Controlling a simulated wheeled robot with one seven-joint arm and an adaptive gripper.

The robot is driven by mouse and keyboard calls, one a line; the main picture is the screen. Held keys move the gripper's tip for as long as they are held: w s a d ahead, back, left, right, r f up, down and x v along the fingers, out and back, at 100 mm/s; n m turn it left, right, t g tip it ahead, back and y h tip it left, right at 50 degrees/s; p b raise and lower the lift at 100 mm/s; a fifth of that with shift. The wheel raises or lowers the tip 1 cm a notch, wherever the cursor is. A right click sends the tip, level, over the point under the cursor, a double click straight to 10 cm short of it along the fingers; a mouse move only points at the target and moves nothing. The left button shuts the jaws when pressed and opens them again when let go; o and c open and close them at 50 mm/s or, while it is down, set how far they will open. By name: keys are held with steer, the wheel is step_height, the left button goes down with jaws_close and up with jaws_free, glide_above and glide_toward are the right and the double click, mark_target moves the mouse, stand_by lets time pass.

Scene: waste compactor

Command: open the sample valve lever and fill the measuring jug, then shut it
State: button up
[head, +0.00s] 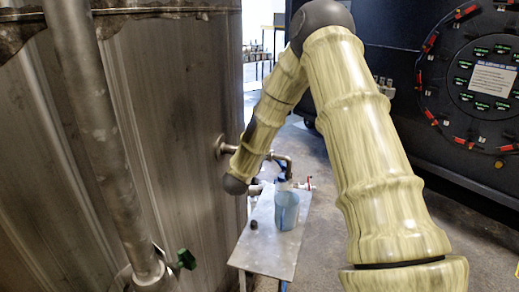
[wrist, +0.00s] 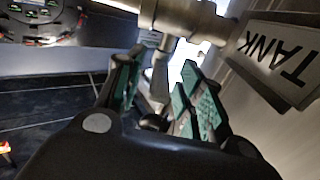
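The blue measuring jug (head: 286,208) stands upright on a metal shelf (head: 262,254) in the head view, below a bent outlet pipe (head: 283,162) from the tank. A small red handle (head: 309,184) shows just behind the jug. My gripper is mostly hidden behind my arm in the head view. In the wrist view my gripper (wrist: 160,85) is open, its green-padded fingers apart on either side of a grey metal stem (wrist: 160,75) below a pipe fitting (wrist: 185,17). I cannot tell whether the stem is the valve lever or whether the fingers touch it.
The large metal tank (head: 150,130) fills the left of the head view, with a vertical pipe (head: 95,110) and green-handled valve (head: 184,259) in front. A TANK sign (wrist: 278,55) is close on the right in the wrist view. A small dark object (head: 254,225) lies on the shelf.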

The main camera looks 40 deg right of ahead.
steer(key=shift+a, duration=0.1)
steer(key=v, duration=1.1)
steer(key=shift+s+a, duration=0.25)
steer(key=shift+s, duration=0.05)
steer(key=shift+f, duration=0.1)
